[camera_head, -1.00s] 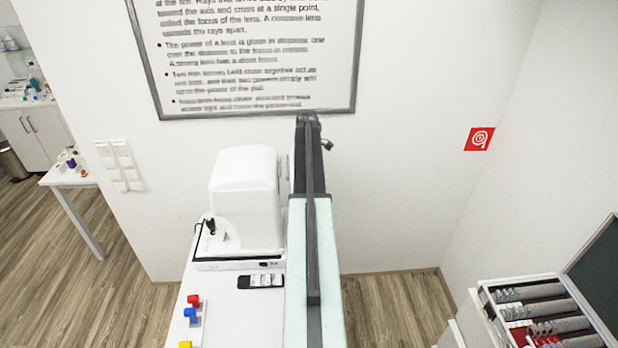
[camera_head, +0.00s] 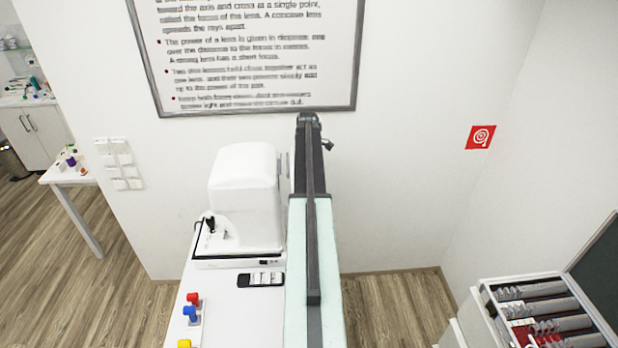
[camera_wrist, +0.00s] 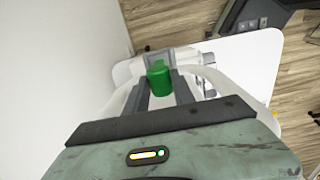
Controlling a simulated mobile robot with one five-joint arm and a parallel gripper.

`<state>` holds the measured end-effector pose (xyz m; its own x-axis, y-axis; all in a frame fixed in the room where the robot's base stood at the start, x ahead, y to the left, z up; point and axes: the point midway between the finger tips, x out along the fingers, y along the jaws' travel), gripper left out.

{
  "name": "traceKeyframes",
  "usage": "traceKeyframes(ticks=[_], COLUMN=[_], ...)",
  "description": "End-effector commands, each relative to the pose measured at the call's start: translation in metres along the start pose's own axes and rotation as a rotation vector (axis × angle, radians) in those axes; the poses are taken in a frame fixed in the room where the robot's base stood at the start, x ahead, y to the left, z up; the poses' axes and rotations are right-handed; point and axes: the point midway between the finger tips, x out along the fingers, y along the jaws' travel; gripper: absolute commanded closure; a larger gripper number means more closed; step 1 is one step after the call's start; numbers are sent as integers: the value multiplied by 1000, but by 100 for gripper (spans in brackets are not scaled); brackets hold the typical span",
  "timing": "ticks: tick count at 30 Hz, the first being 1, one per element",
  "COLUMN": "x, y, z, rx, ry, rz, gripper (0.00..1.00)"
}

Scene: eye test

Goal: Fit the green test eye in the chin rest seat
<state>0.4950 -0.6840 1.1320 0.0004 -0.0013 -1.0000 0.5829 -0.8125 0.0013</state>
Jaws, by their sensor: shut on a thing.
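The green test eye (camera_wrist: 158,88) shows in the wrist view, upright between the two grey fingers of my gripper (camera_wrist: 161,80). My gripper is shut on it. A grey squarish part (camera_wrist: 188,58) lies just beyond the green eye, among white curved parts; I cannot tell whether it is the chin rest seat or whether the eye touches it. In the head view my arm covers the middle, and neither the green eye nor my fingers can be made out.
A white instrument (camera_head: 245,200) stands on the white table (camera_head: 238,325), left of my arm. A dark phone-like object (camera_head: 261,279) lies before it. Red (camera_head: 194,299), blue (camera_head: 190,313) and yellow (camera_head: 184,344) pieces stand at the table's left. An open case (camera_head: 540,310) is at right.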

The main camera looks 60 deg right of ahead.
Motion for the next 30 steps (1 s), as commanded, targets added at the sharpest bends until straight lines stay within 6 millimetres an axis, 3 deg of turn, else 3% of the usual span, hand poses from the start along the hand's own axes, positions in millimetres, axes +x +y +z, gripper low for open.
traceKeyframes(ticks=[1, 3, 16, 30], x=[0, 0, -7, -80], y=[0, 0, 0, 1], z=[0, 0, 0, -1], rx=[0, 0, 1, 0], ry=[0, 0, 0, 0], rz=[0, 0, 0, 0], gripper=[64, 45, 45, 45])
